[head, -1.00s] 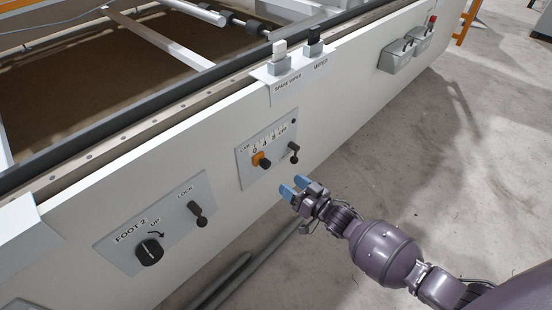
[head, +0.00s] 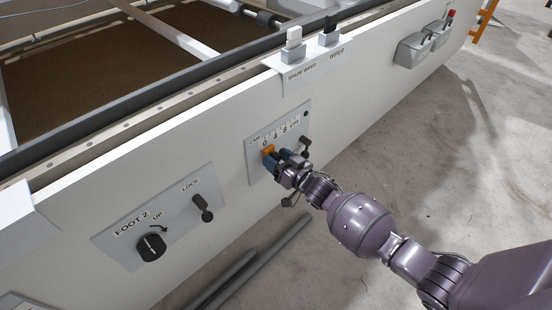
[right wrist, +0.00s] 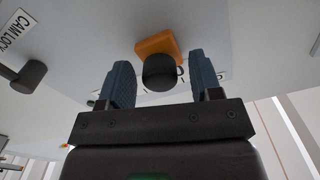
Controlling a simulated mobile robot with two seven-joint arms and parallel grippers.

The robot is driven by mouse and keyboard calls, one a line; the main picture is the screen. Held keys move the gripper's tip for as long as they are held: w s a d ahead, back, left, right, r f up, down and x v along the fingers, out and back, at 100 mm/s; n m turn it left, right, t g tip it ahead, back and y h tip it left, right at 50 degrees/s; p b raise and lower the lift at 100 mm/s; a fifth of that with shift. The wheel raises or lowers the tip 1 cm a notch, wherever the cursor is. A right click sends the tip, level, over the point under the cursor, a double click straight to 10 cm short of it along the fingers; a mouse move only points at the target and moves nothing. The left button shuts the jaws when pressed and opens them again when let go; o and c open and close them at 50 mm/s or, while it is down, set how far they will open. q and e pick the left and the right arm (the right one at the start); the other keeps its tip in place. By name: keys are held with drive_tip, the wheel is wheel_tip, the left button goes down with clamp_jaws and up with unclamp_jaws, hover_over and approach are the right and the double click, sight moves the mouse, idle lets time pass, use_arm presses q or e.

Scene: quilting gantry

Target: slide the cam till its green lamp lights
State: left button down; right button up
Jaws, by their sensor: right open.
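The cam is an orange slider (head: 268,150) at the 0 end of the scale on its grey plate (head: 256,171). In the right wrist view its orange block (right wrist: 155,44) carries a black knob (right wrist: 160,74). My right gripper (head: 283,157) is at the plate, open, its two blue fingers on either side of the knob. A small round lamp (head: 306,114) at the plate's upper right looks dark, not green. My left gripper is not in view.
The cam lock lever (head: 305,145) is just right of my gripper; its knob shows in the wrist view (right wrist: 30,75). To the left are the foot 2 knob (head: 150,246) and lock lever (head: 203,207). Wiper switches (head: 328,37) stand above on the ledge.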

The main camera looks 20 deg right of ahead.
drive_tip(key=shift+w, duration=0.15)
clamp_jaws()
drive_tip(key=shift+w+d+r, duration=0.15)
drive_tip(key=shift+w+d, duration=0.05)
drive_tip(key=shift+d, duration=0.35)
unclamp_jaws()
